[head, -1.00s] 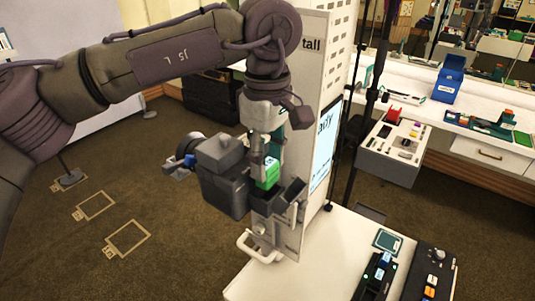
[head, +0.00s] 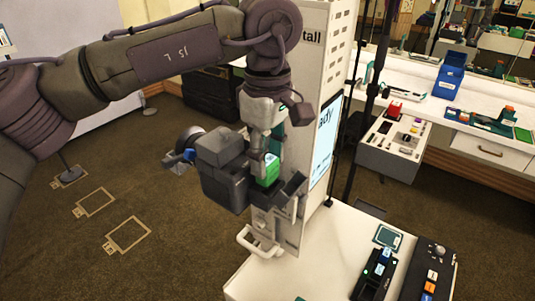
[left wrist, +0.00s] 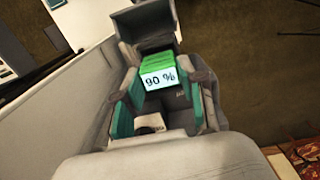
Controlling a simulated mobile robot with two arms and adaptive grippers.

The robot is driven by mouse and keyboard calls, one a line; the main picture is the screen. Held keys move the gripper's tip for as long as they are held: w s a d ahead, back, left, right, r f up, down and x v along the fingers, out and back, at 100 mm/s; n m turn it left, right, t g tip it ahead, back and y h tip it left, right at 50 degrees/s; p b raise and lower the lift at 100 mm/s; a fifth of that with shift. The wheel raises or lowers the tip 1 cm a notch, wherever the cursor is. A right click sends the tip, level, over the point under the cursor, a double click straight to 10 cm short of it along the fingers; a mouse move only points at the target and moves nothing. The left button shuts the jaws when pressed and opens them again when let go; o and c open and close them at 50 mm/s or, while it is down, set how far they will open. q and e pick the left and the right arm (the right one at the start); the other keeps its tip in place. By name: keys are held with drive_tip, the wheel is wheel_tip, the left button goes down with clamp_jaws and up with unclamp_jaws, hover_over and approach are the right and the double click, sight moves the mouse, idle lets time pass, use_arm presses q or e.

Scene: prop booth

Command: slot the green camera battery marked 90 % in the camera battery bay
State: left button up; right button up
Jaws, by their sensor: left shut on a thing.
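My left gripper (head: 266,152) is shut on the green camera battery (head: 267,170), held upright beside the dark grey camera (head: 224,178). In the left wrist view the battery (left wrist: 158,68) shows a white "90 %" label between my teal-padded fingers (left wrist: 158,88). A dark grey open-topped part (head: 291,188) stands just right of the battery, and a dark grey housing (left wrist: 145,22) lies beyond it in the wrist view. The battery's lower end is hidden, so I cannot tell whether it is inside the bay. My right gripper is not in view.
A tall white tower (head: 312,60) with a screen (head: 325,140) stands close behind the gripper. A white table (head: 320,255) at the lower right holds a black charger-like device (head: 374,275) and a dark control panel (head: 432,272). Open carpet lies to the left.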

use_arm(q)
drive_tip(key=shift+f, duration=0.15)
idle(0.6)
drive_tip(key=shift+f+b, duration=0.15)
drive_tip(key=shift+b, duration=0.2)
drive_tip(key=shift+f+b, duration=0.5)
drive_tip(key=shift+f, duration=0.2)
drive_tip(key=shift+f, duration=0.1)
drive_tip(key=shift+f+b, duration=0.6)
drive_tip(key=shift+f, duration=0.05)
drive_tip(key=o, duration=1.2)
